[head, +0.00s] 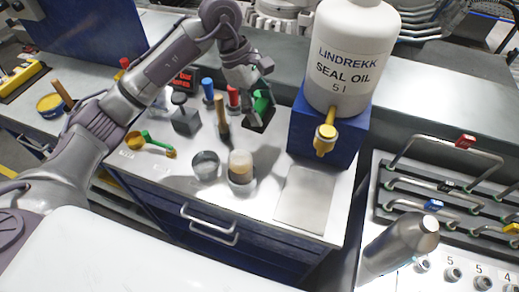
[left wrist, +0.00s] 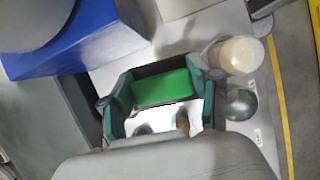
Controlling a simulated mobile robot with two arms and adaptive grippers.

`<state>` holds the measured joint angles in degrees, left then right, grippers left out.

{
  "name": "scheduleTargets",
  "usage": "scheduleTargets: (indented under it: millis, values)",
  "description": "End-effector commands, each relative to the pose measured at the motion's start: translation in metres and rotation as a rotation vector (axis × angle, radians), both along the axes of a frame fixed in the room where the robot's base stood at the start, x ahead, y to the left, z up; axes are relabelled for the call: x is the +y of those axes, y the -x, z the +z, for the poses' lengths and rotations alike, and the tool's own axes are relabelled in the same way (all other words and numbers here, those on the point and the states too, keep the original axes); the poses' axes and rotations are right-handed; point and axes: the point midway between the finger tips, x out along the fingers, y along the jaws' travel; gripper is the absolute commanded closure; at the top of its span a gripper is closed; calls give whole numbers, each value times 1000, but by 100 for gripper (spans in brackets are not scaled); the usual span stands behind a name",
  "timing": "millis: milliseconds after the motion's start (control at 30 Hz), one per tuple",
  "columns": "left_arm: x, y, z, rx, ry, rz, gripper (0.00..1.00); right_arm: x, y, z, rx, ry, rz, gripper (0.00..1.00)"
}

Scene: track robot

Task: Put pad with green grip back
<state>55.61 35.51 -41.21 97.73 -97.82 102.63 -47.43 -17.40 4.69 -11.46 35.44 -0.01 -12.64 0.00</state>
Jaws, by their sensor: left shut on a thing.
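The pad with the green grip is at the back of the counter in the head view. Its green grip (head: 261,104) shows at my left gripper (head: 258,88), and its dark pad (head: 262,121) is below. My left gripper is shut on the green grip. In the left wrist view the green grip (left wrist: 165,87) lies between the two teal-lined fingers (left wrist: 160,100). I cannot tell whether the pad touches the counter. A blue-handled tool (head: 208,88) and a red-handled tool (head: 233,97) stand left of it.
The seal oil container (head: 350,60) sits on a blue stand (head: 312,133) right of the pad. A grey plate (head: 305,196) lies at the front right.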

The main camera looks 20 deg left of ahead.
Motion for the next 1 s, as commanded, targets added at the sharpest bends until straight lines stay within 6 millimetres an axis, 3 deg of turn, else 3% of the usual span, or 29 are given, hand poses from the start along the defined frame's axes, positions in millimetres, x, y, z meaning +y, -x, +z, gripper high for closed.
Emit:
scheduleTargets:
  millis: [133, 433, 833, 1000]
  values:
    - [-1, -6, -14, 2, 0, 87, 73, 0, -1, -6, -1, 0, 0, 13]
    - [0, -7, -64, 4, 0, 104, 73, 0, -3, 8, -4, 0, -1, 13]
    - [0, -7, -107, 4, -1, 101, 73, 1, -4, 18, -6, -1, -2, 13]
    - [0, -8, -112, -1, -1, 101, 73, 3, -4, 17, -6, -4, -2, 13]
